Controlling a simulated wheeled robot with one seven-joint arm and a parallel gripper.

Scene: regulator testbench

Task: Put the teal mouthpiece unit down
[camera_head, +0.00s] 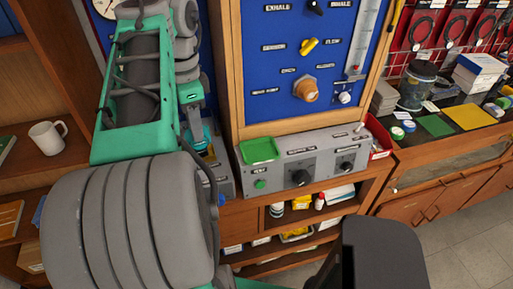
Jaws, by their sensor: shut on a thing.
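My gripper (193,112) points down at the left of the blue panel, partly hidden by my own arm. It is shut on a teal piece, the mouthpiece unit (202,136), whose lower part shows just below the fingers.
A grey control box (325,160) with knobs and a green tray (260,150) stands to the right, below the blue panel (290,70). A white mug (46,137) sits on the left shelf. A dark counter with a black jar (416,86) and green and yellow mats is at the right.

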